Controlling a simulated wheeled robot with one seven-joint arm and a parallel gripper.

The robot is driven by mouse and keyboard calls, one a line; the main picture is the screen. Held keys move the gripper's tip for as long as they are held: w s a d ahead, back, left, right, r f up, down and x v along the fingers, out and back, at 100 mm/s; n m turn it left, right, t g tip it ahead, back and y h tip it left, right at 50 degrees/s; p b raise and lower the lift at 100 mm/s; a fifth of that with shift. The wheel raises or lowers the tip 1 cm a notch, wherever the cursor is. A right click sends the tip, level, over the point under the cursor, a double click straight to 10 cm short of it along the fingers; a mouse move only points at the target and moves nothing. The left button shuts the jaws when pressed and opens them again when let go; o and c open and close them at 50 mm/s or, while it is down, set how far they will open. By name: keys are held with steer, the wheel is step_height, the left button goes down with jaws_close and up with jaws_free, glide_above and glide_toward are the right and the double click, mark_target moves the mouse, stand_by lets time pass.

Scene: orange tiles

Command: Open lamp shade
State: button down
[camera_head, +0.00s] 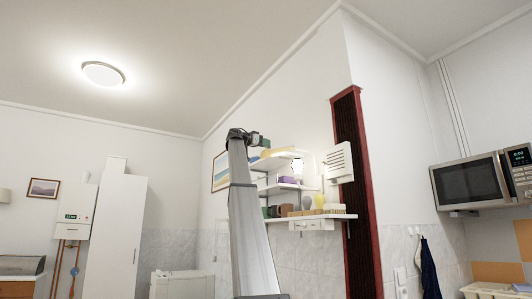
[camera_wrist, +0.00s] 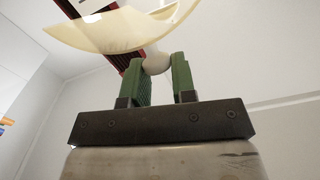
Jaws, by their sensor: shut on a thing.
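In the wrist view, a cream, bowl-like lamp shade (camera_wrist: 115,34) fills the top of the picture, partly cut off by the frame edge. A round whitish knob-like part (camera_wrist: 156,64) sits just under it. My gripper (camera_wrist: 161,68) has its two green fingers on either side of this part and is shut on it. Whether the round part is joined to the shade is hard to tell. In the head view, my arm reaches up in front of the shelves. A bright glow (camera_head: 303,164) shows there, and the shade's outline is not clear.
White wall shelves (camera_head: 285,189) with several small items stand right of my arm. A white vent box (camera_head: 338,163) and a dark red-framed panel (camera_head: 352,185) are beside them. A microwave (camera_head: 468,184) hangs at the right. A round ceiling light (camera_head: 103,73) is at upper left, with open air below.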

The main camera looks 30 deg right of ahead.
steer(key=r, duration=0.3)
steer(key=shift+w+d+r, duration=0.25)
steer(key=shift+w+r, duration=0.05)
steer(key=shift+r, duration=0.05)
steer(key=shift+d+r, duration=0.2)
steer(key=shift+r, duration=0.4)
steer(key=shift+d+r, duration=0.15)
steer(key=shift+r, duration=0.45)
steer(key=c, duration=1)
jaws_free()
steer(key=shift+w+d+f, duration=0.15)
steer(key=shift+o, duration=0.2)
